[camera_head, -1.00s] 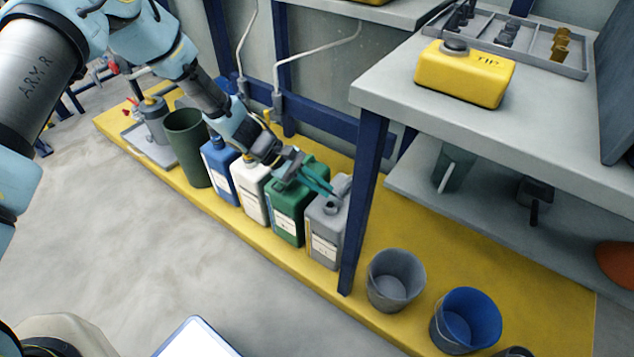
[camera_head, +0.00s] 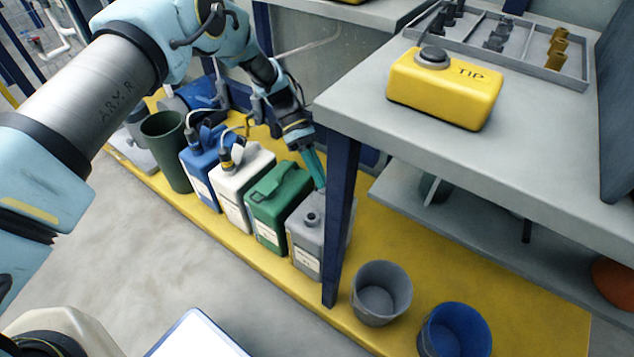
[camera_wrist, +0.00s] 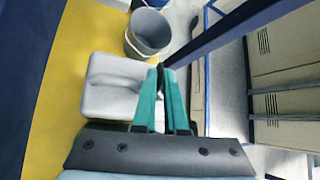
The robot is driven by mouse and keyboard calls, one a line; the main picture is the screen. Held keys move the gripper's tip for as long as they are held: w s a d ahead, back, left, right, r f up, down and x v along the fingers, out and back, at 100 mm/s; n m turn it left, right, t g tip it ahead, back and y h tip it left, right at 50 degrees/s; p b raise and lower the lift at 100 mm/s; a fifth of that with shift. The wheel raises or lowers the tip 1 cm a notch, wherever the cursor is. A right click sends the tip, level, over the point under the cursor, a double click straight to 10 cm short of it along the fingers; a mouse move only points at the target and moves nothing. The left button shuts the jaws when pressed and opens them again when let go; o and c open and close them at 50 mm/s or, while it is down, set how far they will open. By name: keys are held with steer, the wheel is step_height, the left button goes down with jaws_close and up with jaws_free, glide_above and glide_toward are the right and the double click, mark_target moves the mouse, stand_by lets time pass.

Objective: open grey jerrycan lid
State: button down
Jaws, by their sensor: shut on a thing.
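The grey jerrycan (camera_head: 302,239) stands upright on the yellow platform, right of the green jerrycan, partly behind the bench leg. A short round neck (camera_head: 312,218) shows on its top; whether a lid covers it is too small to tell. My gripper (camera_head: 318,184) has teal fingers pointing down just above and behind the neck, close to the bench leg. In the wrist view, the pale grey jerrycan (camera_wrist: 112,88) lies left of the fingers. My fingers (camera_wrist: 161,76) close on a small dark piece at their tips, mostly hidden, so I cannot tell its contact with the can.
The bench leg (camera_head: 339,225) is right beside the gripper, under the grey bench top (camera_head: 350,105). Green (camera_head: 277,207), white (camera_head: 238,188) and blue (camera_head: 204,165) jerrycans stand left. A grey bucket (camera_head: 381,292) and blue bucket (camera_head: 455,330) stand right.

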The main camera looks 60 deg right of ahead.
steer(key=shift+d+f+n+y+b, duration=0.35)
steer(key=shift+d+y+b, duration=0.15)
steer(key=shift+y+b, duration=0.15)
steer(key=c, duration=1)
jaws_free()
steer(key=shift+o, duration=0.2)
steer(key=v, duration=1)
steer(key=shift+w+r+b, duration=0.25)
steer(key=shift+w+b, duration=0.05)
steer(key=shift+d, duration=0.1)
